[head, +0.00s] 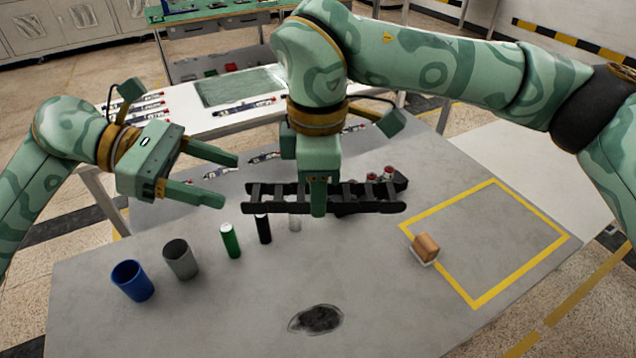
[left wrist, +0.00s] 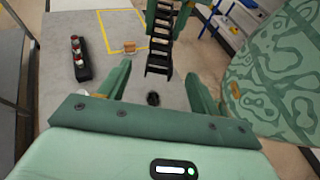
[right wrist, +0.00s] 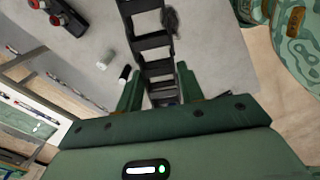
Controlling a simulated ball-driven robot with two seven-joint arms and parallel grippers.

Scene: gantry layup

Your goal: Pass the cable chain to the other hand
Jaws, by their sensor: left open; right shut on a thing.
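The cable chain (head: 270,205) is a black ladder-like strip, held roughly level above the grey table. My right gripper (head: 318,208) points down and is shut on it near its middle. In the right wrist view the chain (right wrist: 152,42) runs between the fingers of my right gripper (right wrist: 157,88). My left gripper (head: 230,182) is open and empty, just left of the chain's left end. In the left wrist view the chain's near end (left wrist: 158,71) lies ahead of the open fingers of my left gripper (left wrist: 160,85), apart from them.
Below stand a blue cup (head: 132,281), a grey cup (head: 181,260), and green (head: 230,241), black (head: 263,229) and pale (head: 295,223) cylinders. A black holder with red-topped parts (left wrist: 79,60) sits behind the chain. A brown block (head: 425,247) sits at the yellow outline (head: 458,288). A dark patch (head: 318,319) lies in front.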

